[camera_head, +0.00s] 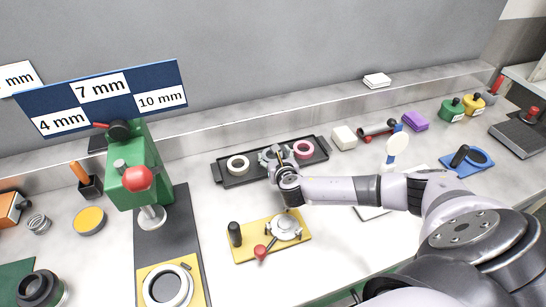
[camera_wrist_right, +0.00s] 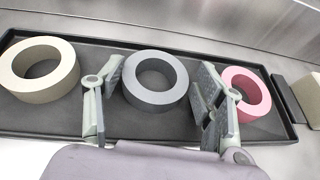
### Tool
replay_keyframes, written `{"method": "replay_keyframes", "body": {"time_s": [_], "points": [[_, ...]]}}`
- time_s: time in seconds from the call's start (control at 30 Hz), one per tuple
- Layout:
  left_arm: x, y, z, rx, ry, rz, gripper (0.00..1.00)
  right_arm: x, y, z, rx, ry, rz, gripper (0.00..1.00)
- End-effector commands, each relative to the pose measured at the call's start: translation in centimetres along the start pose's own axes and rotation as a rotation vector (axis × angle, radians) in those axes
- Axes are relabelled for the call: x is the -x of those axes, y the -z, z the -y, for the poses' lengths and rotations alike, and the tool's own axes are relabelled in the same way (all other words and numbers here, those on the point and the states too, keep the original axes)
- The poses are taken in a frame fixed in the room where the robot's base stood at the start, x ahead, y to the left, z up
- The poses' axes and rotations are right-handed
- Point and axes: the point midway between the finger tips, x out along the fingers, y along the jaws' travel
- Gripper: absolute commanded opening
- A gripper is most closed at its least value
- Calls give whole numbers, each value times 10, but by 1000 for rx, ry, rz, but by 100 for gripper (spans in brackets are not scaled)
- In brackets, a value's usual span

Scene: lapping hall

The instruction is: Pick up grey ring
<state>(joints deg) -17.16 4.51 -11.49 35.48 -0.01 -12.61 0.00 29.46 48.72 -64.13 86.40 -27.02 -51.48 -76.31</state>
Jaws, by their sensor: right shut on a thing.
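The grey ring (camera_wrist_right: 153,98) is in the middle of a long black tray (camera_wrist_right: 45,118), between a cream ring (camera_wrist_right: 45,88) on the left and a pink ring (camera_wrist_right: 252,108) on the right. My right gripper (camera_wrist_right: 160,82) has one finger on each side of the grey ring and is shut on it. The ring looks level and at or just over the tray floor; I cannot tell whether it touches. In the head view my right gripper (camera_head: 273,157) is over the tray and mostly hides the grey ring. My left gripper is not in view.
A yellow fixture (camera_head: 243,256) with a red-knobbed clamp stands in front of the tray. A green press (camera_head: 130,178) with a red ball is to the left. A white block (camera_head: 343,137) sits just right of the tray. A steel ledge runs behind.

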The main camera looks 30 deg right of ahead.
Motion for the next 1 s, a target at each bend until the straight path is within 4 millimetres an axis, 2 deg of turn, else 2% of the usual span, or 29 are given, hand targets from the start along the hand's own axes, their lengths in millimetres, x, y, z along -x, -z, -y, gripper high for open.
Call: {"method": "replay_keyframes", "body": {"time_s": [0.03, 0.47, 0.77, 0.87, 1.0], "points": [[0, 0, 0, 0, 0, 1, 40, 1, 5, -3, -3, -6, -9, 53], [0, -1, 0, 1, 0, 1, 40, 2, 7, -4, -4, -10, -13, 25], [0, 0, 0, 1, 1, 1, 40, 3, 6, -5, -5, -12, -15, 25], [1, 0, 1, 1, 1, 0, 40, 6, -2, -5, -6, -12, -14, 25], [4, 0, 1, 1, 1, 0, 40, 14, -26, -3, -4, -9, -7, 25]]}}
